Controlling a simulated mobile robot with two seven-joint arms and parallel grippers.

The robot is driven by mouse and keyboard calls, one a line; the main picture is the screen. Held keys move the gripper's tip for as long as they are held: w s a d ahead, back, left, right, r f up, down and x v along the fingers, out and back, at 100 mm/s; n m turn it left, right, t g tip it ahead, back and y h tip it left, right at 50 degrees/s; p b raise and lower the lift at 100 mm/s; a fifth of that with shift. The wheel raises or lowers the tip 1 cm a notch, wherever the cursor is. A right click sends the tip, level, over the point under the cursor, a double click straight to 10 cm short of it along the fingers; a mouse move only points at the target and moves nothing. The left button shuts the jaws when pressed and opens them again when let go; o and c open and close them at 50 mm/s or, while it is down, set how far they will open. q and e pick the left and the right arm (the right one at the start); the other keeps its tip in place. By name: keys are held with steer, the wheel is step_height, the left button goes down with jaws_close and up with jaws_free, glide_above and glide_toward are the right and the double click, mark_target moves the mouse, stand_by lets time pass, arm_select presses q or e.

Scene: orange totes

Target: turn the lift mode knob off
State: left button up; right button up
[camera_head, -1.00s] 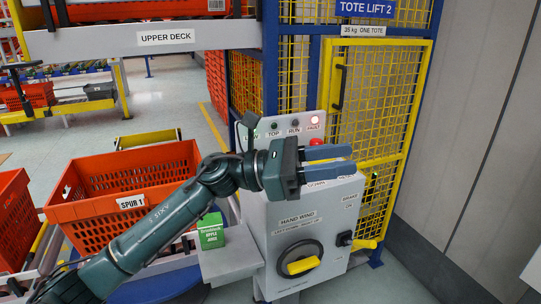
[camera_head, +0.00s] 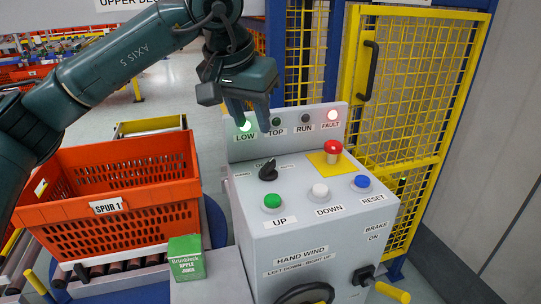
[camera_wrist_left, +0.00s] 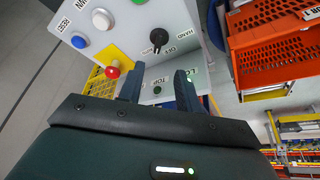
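The lift mode knob (camera_head: 268,170) is a small black knob on the sloped top of the grey control box (camera_head: 315,240), with HAND, OFF and AUTO labels around it. It also shows in the left wrist view (camera_wrist_left: 158,37). I cannot tell surely which label it points at. My left gripper (camera_head: 249,108) is open and empty, its fingers pointing down near the LOW and TOP lamps, behind and above the knob. In the left wrist view my left gripper (camera_wrist_left: 158,88) has its fingers apart and the knob lies beyond them, untouched. My right gripper is not in view.
Beside the knob are the red stop button (camera_head: 333,148), green UP button (camera_head: 272,201), white DOWN button (camera_head: 319,191) and blue RESET button (camera_head: 362,182). An orange tote (camera_head: 110,190) and green juice carton (camera_head: 186,258) stand left. A yellow mesh gate (camera_head: 405,90) stands behind. LOW and FAULT lamps glow.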

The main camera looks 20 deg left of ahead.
mark_target(265, 166)
arm_select(q)
steer(key=x, duration=1.2)
steer(key=shift+s+d+f+p, duration=0.1)
steer(key=shift+s+f+p, duration=0.05)
steer(key=shift+f+p, duration=0.15)
jaws_close()
